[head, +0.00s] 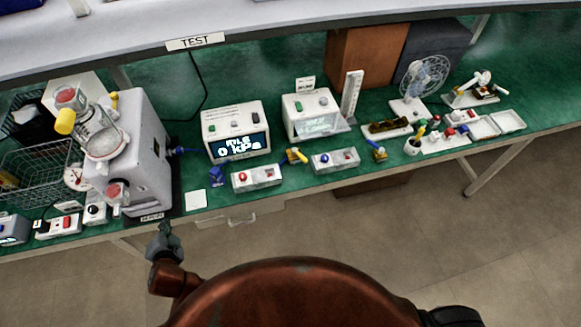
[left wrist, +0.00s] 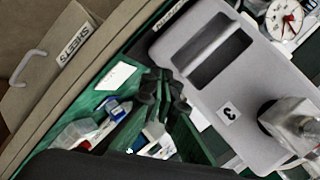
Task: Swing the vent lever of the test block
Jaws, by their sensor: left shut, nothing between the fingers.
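I cannot tell which is the test block, and no vent lever is clear at this size. My left gripper (head: 165,232) is shut and empty, just in front of the bench edge below the grey canister pump (head: 148,150). In the left wrist view my shut fingers (left wrist: 162,88) show beside the pump's grey housing (left wrist: 215,65). My right gripper does not show.
Two white display boxes, one (head: 237,132) reading 0 kPa, stand behind the blocks. A blue clip-like thing (head: 217,175) and a white card (head: 195,200) lie near the front edge. A wire basket (head: 45,165) is at left, a fan (head: 425,78) at right.

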